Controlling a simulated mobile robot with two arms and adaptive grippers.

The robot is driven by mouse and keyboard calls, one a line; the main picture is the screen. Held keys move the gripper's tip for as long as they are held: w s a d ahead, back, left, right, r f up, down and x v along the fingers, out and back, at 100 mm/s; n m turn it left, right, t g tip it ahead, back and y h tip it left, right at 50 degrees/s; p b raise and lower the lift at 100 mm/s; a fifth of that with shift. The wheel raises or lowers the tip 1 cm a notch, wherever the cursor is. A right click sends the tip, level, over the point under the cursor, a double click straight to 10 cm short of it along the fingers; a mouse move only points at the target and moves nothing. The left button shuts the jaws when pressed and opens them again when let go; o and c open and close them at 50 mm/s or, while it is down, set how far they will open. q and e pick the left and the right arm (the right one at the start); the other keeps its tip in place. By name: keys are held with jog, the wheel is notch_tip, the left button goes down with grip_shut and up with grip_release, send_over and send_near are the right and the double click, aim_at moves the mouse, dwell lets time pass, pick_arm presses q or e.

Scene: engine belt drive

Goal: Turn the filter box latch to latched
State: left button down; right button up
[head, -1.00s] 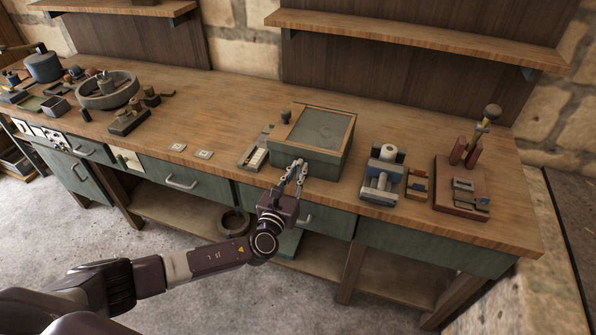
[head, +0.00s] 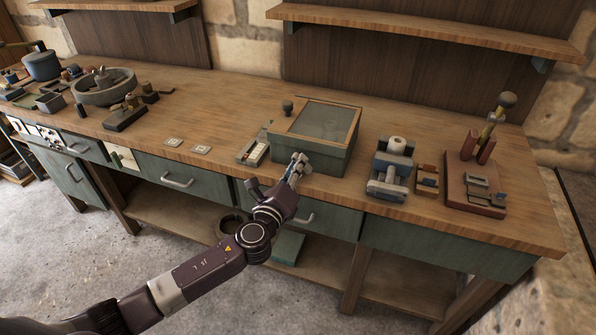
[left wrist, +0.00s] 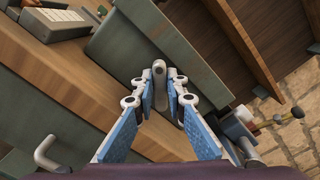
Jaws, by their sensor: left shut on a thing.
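The filter box is a green box with a wood-framed, dark glazed lid (head: 318,155), and it stands near the front edge of the bench. The lid looks closed. In the left wrist view, the green box wall (left wrist: 118,40) fills the upper middle. The latch (left wrist: 159,72), a small grey rounded lever, stands out from that wall. My left gripper (head: 297,165) is at the front of the box. In the left wrist view, its blue-padded fingers (left wrist: 160,92) are shut on the latch, one on each side. In the head view the gripper hides the latch. My right gripper is not in view.
A grey device with a white roll (head: 389,180) and a red-brown stand (head: 472,190) are right of the box. A small tray of parts (head: 253,151) is close on its left. Drawer handles (head: 178,182) stick out below the bench edge.

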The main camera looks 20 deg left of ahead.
pick_arm(q)
jog(key=n+b, duration=0.1)
jog(key=n, duration=0.1)
jog(key=n+b, duration=0.1)
jog(key=n, duration=0.1)
jog(key=shift+w+a+n, duration=0.1)
jog(key=shift+a+n, duration=0.1)
jog(key=shift+n, duration=0.1)
jog(key=shift+f+n+b, duration=0.1)
jog(key=shift+n+b, duration=0.45)
jog(key=shift+n, duration=1.35)
jog(key=c, duration=1.9)
grip_release()
jog(key=shift+c, duration=0.2)
jog(key=shift+w+f, duration=0.1)
jog(key=shift+f, duration=0.1)
jog(key=shift+s+f, duration=0.1)
jog(key=shift+s, duration=0.45)
jog(key=s, duration=1.1)
jog(key=shift+a, duration=0.15)
